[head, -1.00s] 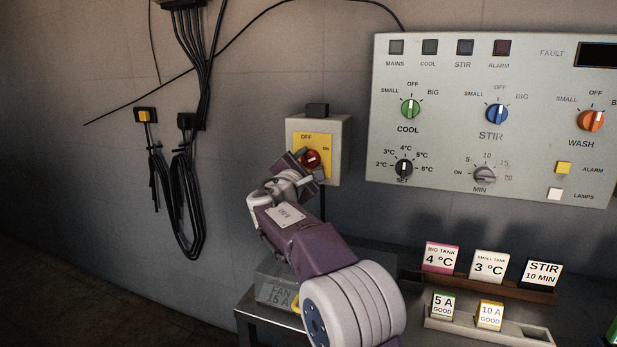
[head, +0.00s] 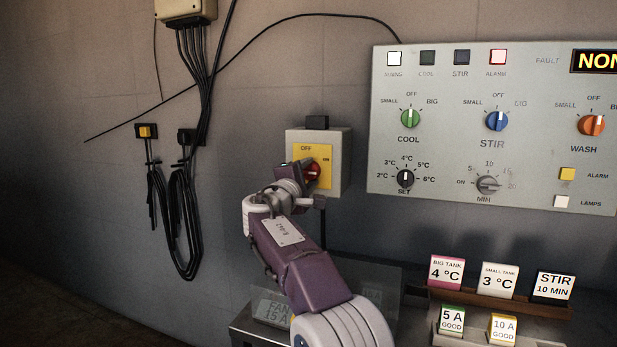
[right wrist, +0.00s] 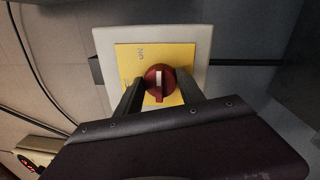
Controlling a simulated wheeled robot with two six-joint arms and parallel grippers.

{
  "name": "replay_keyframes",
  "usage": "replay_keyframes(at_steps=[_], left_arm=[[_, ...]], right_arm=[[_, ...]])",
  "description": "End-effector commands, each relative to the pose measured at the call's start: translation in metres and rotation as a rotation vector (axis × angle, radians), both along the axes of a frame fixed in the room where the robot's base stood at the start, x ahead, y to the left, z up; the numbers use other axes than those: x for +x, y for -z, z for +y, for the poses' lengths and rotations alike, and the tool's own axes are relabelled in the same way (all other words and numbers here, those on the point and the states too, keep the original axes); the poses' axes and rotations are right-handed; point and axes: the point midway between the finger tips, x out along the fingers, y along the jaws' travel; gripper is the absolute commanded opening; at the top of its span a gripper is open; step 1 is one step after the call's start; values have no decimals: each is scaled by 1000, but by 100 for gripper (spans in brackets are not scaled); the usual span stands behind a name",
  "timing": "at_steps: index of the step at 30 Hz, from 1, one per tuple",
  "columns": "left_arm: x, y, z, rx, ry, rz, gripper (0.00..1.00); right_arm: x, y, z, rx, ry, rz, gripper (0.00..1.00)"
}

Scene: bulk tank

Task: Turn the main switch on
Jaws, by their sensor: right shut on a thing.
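The main switch is a red rotary knob (head: 314,172) on a yellow plate (head: 327,168), set in a pale box on the wall. The plate is marked OFF and ON. In the right wrist view the knob (right wrist: 158,82) has a white mark along it. My right gripper (head: 303,172) is at the knob, and in the wrist view its two dark fingers (right wrist: 158,90) are shut on it, one on each side. My arm hides the lower left of the box in the head view. My left gripper is not in view.
The control panel (head: 530,135) is right of the switch box. Its MAINS lamp (head: 394,58) is lit white, its ALARM lamp (head: 498,57) is lit pinkish, and the fault display (head: 597,61) shows text. Label blocks (head: 498,281) stand below. Black cables (head: 183,215) hang at left.

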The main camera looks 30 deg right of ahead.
Motion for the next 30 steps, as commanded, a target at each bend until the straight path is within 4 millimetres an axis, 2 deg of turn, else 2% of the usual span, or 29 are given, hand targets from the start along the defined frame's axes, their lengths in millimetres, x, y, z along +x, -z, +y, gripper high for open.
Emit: replay_keyframes(at_steps=[11,12,13,14,23,26,30], left_arm=[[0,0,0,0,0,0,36],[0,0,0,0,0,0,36],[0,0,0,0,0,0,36],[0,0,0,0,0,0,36],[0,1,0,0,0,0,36],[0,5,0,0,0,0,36],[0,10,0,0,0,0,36]], right_arm=[[0,0,0,4,-1,-5,5],[0,0,0,4,-1,-5,56],[0,0,0,4,-1,-5,65],[0,0,0,3,0,-4,67],[-1,0,1,3,0,-3,67],[-9,2,12,2,-3,-3,67],[-30,5,37,2,-6,-3,67]])
